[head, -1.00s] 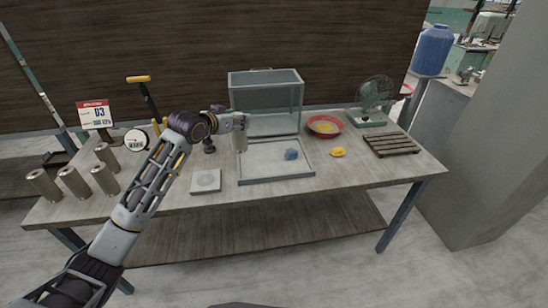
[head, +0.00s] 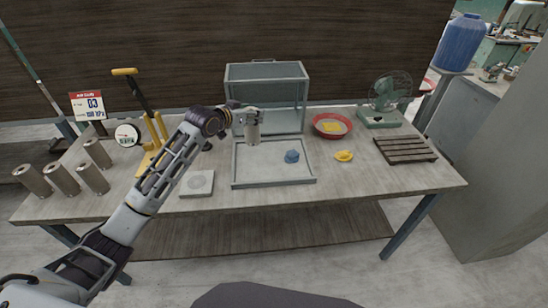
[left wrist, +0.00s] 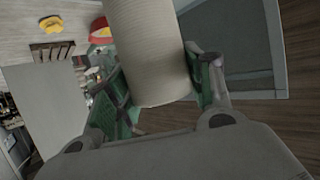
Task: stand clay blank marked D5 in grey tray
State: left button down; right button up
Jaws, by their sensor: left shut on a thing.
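My left gripper (head: 250,118) is shut on a pale grey clay cylinder (head: 253,133), which it holds roughly upright over the back left part of the grey tray (head: 272,183). In the left wrist view the cylinder (left wrist: 150,45) sits between the green-padded fingers (left wrist: 160,78). No marking can be read on it, and a gap below it cannot be judged. The tray is shallow and holds a blue lump (head: 292,157) right of its middle. Several similar cylinders (head: 62,180) stand at the left of the table. My right gripper is out of view.
A red bowl (head: 332,134), yellow lump (head: 344,156), slatted rack (head: 405,150) and green fan (head: 385,100) are to the right. A yellow-handled press (head: 153,135), a sign (head: 88,105) and a square plate (head: 197,184) are to the left.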

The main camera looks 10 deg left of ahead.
aim_at(252, 136)
pick_arm(q)
jog(key=shift+r, duration=0.15)
jog(key=shift+f, duration=2.5)
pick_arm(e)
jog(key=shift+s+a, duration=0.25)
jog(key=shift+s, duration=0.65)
pick_arm(q)
jog(key=shift+f, duration=0.45)
notch_tip(252, 136, down, 4)
jog(key=shift+r, duration=0.2)
jog(key=shift+f, duration=0.25)
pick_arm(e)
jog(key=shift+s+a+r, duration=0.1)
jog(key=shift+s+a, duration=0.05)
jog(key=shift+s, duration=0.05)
pick_arm(q)
jog(key=shift+f, duration=0.1)
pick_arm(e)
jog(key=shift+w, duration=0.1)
